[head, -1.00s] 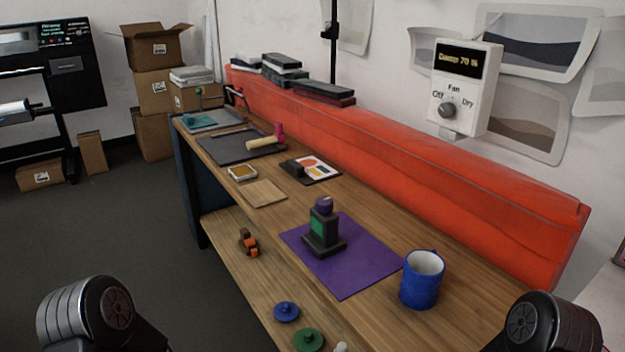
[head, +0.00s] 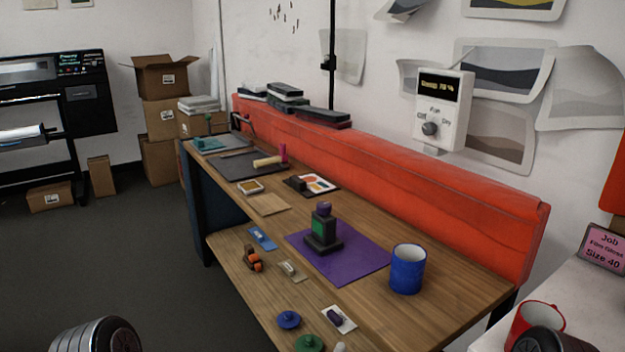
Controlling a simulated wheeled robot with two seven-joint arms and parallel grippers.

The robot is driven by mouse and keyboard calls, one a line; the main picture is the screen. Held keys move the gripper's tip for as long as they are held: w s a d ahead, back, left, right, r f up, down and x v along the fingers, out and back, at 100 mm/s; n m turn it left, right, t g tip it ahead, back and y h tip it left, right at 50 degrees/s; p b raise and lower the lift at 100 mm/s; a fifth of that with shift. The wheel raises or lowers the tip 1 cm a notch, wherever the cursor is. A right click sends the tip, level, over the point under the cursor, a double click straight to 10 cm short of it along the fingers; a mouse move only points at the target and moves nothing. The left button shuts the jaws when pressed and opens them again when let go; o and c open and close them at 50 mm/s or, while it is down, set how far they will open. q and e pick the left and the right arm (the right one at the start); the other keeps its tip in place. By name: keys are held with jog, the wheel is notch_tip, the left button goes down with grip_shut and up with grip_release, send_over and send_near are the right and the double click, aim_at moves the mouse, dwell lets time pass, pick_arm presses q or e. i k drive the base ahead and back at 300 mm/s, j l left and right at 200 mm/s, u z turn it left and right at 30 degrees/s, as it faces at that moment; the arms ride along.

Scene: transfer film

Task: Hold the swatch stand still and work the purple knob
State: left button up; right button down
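The swatch stand (head: 323,233) is a dark block with a green face on a wide black base. It stands upright on a purple mat (head: 352,263) on the wooden bench. The purple knob (head: 323,209) sits on top of the stand. Neither of my grippers shows in the head view. Only a rounded part of my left arm shows at the bottom left and a dark part of my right arm at the bottom right, both well apart from the stand.
A blue mug (head: 407,270) stands right of the mat. Blue (head: 289,319) and green (head: 309,343) knobbed discs and small cards lie on the lower front shelf (head: 262,291). A red mug (head: 535,322) stands at the lower right. A fan control box (head: 442,110) hangs on the wall.

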aim_at(323, 208)
jog(key=k+z, duration=0.15)
jog(key=z, duration=1.1)
jog(key=i+j, duration=0.1)
jog(key=j, duration=2.2)
jog(key=i, duration=0.05)
